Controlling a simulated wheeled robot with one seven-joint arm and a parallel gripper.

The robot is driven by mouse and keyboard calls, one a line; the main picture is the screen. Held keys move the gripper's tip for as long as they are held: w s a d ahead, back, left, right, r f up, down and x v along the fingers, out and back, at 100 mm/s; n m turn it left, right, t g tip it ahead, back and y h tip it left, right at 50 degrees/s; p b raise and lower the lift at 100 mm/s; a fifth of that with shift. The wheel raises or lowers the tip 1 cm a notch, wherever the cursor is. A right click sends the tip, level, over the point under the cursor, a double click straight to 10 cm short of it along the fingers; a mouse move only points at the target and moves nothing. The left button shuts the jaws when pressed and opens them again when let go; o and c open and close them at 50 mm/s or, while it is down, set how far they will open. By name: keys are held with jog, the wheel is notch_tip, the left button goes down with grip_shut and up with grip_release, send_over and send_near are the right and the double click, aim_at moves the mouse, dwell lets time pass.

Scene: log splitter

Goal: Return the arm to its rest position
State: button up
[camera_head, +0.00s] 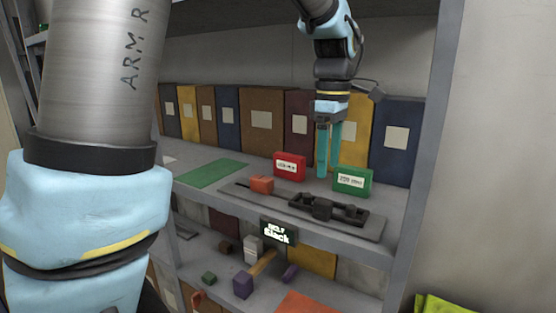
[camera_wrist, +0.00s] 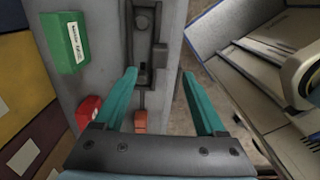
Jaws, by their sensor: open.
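My gripper (camera_head: 328,172) points down over the upper shelf, with its two teal fingers apart and nothing visible between them. In the head view it hangs between the red box (camera_head: 289,166) and the green box (camera_head: 352,180), in front of the row of binders. In the wrist view the open fingers (camera_wrist: 159,76) frame part of the dark log splitter (camera_wrist: 143,45). The log splitter (camera_head: 328,208) lies on a grey plate at the shelf front, with an orange block (camera_head: 262,184) at its left end. My upper arm covers the left of the head view.
Binders (camera_head: 262,120) line the back of the upper shelf (camera_head: 390,222). A green mat (camera_head: 211,173) lies to the left. A grey upright (camera_head: 428,130) bounds the right side. The lower shelf holds loose blocks (camera_head: 243,284) and an orange mat (camera_head: 309,304).

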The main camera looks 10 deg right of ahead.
jog(key=w+a+f+m, duration=0.2)
jog(key=a+f, duration=0.2)
jog(key=a, duration=0.4)
jog(key=w+a+f+m, duration=0.2)
jog(key=a+f+m, duration=0.15)
jog(key=a, duration=0.35)
jog(key=s+a+f+m, duration=0.2)
jog(key=a+f, duration=0.1)
jog(key=a, duration=0.3)
jog(key=s+a+f+m+t, duration=0.1)
jog(key=s+a+f+m, duration=0.2)
jog(key=a, duration=0.4)
jog(key=shift+f+t, duration=0.3)
jog(key=shift+f, duration=0.3)
